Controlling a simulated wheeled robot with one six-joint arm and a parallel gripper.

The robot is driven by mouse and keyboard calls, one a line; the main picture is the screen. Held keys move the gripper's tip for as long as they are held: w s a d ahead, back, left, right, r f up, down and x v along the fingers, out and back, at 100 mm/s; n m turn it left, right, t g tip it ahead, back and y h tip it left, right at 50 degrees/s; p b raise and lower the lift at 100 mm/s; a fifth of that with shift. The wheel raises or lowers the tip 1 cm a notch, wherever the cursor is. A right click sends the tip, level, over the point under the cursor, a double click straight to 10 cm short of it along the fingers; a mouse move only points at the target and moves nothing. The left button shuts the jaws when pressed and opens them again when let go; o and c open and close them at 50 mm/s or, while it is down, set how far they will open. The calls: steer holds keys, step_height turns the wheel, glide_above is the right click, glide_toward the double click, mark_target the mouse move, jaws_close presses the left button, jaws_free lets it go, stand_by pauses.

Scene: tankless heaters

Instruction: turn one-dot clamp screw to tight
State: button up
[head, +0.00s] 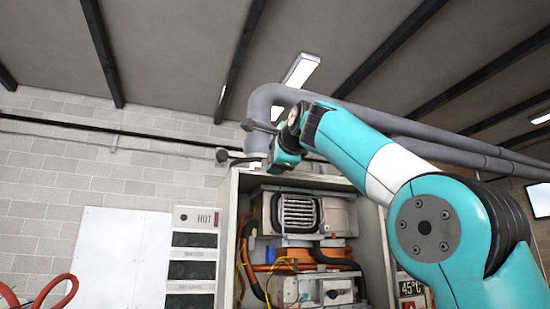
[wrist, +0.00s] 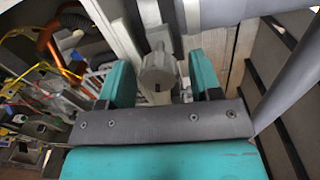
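In the wrist view a grey clamp screw head (wrist: 158,74) stands between the two teal fingers of my gripper (wrist: 161,82). The fingers are apart, with a narrow gap on each side of the head. One small dark mark shows on its near face; I cannot tell for sure whether it is the dot. A grey shaft or bracket rises behind the head. In the head view my wrist is at the top of the cabinet, beside the bend of the grey duct (head: 262,105). The fingertips and the screw cannot be made out there.
The open heater cabinet (head: 228,240) holds a heater unit, orange pipes and coloured wires below my wrist. In the wrist view a grey pipe (wrist: 290,85) runs close on the right.

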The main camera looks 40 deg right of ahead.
steer(key=v, duration=1.7)
steer(key=shift+s, duration=0.15)
steer(key=shift+r, duration=0.1)
